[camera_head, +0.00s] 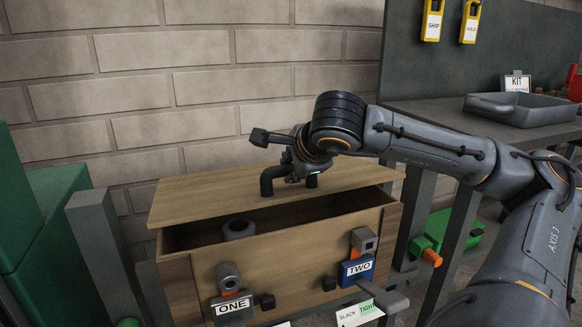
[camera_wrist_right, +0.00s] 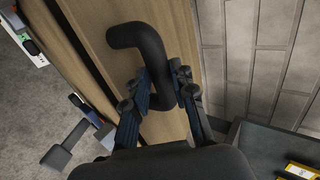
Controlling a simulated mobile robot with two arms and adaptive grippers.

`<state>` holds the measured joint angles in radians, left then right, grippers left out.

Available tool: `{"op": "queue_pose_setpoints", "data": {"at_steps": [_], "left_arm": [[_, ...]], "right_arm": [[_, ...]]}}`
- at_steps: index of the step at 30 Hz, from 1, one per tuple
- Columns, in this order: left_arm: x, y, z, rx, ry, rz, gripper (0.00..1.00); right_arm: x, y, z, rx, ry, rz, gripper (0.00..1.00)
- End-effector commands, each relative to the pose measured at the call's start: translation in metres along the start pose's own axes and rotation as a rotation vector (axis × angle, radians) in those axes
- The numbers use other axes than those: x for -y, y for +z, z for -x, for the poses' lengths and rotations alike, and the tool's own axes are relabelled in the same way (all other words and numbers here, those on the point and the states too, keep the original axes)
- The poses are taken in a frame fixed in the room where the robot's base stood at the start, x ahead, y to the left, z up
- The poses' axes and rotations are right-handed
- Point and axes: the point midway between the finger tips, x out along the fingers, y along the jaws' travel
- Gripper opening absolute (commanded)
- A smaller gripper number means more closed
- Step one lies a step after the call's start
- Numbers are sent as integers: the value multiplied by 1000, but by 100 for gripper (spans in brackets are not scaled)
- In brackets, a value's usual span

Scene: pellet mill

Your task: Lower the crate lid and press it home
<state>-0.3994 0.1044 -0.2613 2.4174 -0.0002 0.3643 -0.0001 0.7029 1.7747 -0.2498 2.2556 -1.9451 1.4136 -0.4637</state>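The wooden crate (camera_head: 300,258) stands at the centre of the head view. Its wooden lid (camera_head: 190,203) is raised above the front wall, leaving a dark gap with the inside visible. A black bent handle (camera_head: 272,180) sits on the lid and also shows in the right wrist view (camera_wrist_right: 140,38). My right gripper (camera_head: 298,172) is at this handle, with its fingers (camera_wrist_right: 168,88) closed around one part of it. Two clamps labelled ONE (camera_head: 231,304) and TWO (camera_head: 358,270) are on the crate's front. My left gripper is not in view.
A grey round part (camera_head: 239,229) shows inside the crate. A SLACK/TIGHT sign (camera_head: 359,313) is low in front. A green machine (camera_head: 35,215) stands at left, a brick wall behind. A workbench (camera_head: 450,117) with a grey tray (camera_head: 520,108) stands at right, behind my right arm.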

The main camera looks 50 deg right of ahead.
Motion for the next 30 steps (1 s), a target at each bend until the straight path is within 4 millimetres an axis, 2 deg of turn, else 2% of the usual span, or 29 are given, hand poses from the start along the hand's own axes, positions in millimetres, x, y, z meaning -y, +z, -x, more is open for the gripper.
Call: {"op": "queue_pose_setpoints", "data": {"at_steps": [1,3,14,17,24,30], "left_arm": [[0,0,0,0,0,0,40],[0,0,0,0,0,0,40],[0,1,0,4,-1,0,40],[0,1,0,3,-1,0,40],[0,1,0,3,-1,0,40],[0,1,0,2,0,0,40]], "right_arm": [[-1,0,0,0,1,1,38],[0,0,0,0,1,1,47],[1,0,5,0,-3,0,47],[2,0,18,0,-6,0,47],[1,0,69,-1,-7,1,47],[0,0,104,-1,-3,1,47]]}}
